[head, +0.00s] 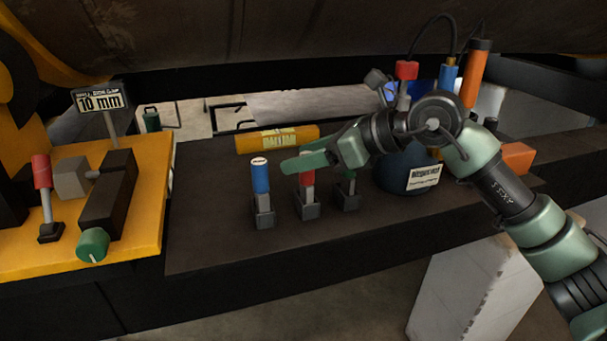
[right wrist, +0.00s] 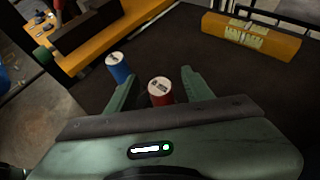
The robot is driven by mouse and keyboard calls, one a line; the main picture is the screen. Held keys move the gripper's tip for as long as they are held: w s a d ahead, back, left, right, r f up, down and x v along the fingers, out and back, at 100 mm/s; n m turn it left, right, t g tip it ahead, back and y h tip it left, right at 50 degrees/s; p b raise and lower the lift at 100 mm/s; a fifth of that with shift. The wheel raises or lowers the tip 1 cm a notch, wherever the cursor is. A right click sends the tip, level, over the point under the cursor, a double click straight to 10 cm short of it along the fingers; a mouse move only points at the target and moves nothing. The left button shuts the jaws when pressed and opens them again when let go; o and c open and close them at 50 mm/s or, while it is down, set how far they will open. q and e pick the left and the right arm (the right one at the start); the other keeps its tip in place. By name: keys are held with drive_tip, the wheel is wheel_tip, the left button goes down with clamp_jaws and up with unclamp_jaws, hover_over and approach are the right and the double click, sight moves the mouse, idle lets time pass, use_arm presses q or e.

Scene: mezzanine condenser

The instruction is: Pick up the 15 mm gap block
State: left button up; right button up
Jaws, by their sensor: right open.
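Three gap blocks with coloured grips stand upright on grey feet on the dark bench: a blue one (head: 260,179), a red one (head: 307,179) and a green one (head: 346,188) partly hidden by my gripper. Their top labels are too small to read, so I cannot tell which is 15 mm. My right gripper (head: 308,162) is open, over the red block. In the right wrist view the red block (right wrist: 160,91) shows between the two fingers (right wrist: 160,84), and the blue block (right wrist: 118,67) is outside the left finger. My left gripper is not in view.
A yellow plate (head: 150,232) at left carries a black clamp, a red-handled piece and a "10 mm" sign (head: 99,102). The bench front is clear.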

drive_tip(key=shift+s+d, duration=0.1)
drive_tip(key=shift+d, duration=0.1)
drive_tip(key=shift+c, duration=0.2)
drive_tip(key=c, duration=1)
clamp_jaws()
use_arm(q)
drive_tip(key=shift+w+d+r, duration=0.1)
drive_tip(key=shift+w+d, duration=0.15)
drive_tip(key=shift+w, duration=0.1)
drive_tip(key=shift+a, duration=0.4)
use_arm(e)
drive_tip(key=shift+r, duration=0.1)
